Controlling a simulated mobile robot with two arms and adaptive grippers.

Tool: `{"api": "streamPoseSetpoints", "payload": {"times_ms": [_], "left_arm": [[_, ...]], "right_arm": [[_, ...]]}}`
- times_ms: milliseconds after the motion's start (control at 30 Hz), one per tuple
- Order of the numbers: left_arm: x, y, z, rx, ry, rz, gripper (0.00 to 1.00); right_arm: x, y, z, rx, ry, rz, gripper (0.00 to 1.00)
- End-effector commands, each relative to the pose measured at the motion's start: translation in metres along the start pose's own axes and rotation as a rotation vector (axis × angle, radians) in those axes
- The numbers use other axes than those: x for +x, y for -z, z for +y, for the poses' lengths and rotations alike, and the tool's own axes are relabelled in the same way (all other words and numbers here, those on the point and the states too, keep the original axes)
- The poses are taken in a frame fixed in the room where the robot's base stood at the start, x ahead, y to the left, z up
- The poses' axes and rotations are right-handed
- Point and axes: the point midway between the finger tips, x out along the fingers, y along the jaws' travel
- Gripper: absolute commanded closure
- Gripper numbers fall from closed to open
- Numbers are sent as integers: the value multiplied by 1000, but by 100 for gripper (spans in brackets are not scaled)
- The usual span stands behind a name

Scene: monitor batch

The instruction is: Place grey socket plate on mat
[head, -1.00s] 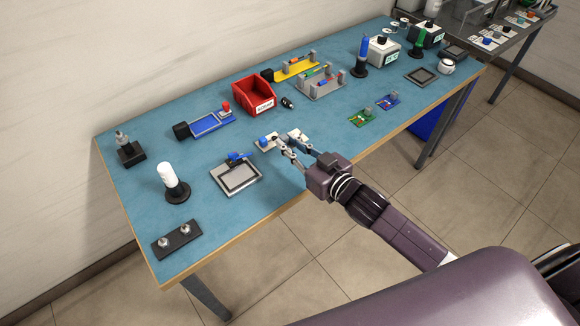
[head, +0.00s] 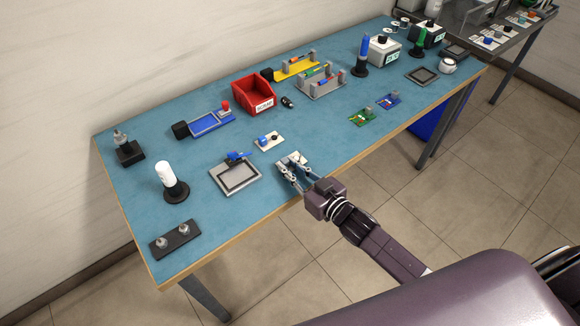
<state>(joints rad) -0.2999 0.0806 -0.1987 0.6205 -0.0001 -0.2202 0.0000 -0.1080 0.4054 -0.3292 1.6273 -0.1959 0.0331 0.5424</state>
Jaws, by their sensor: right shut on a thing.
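My right gripper (head: 293,173) is shut on a small light grey plate, which looks like the grey socket plate (head: 291,158). The plate is just above or on the blue mat (head: 330,155) that covers the bench, near its front edge. I cannot tell whether it touches the mat. The fingers hide part of the plate. My left gripper is not in view.
A white plate with a blue and a black part (head: 268,141) lies just behind the gripper. A grey framed fixture with a blue clamp (head: 236,175) lies to the left. A red bin (head: 253,93) stands behind. The mat right of the gripper is clear up to a green board (head: 362,117).

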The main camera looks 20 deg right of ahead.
Motion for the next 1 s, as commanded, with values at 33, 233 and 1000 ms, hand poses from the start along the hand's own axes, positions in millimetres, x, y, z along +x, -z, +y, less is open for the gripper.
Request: {"api": "streamPoseSetpoints", "payload": {"times_ms": [33, 233, 1000], "left_arm": [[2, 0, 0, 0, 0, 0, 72], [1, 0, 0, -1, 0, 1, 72], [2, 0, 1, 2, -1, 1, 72]], "right_arm": [[0, -3, 0, 0, 0, 0, 100], [0, -2, 0, 0, 0, 0, 67], [-70, -1, 0, 1, 0, -4, 67]]}}
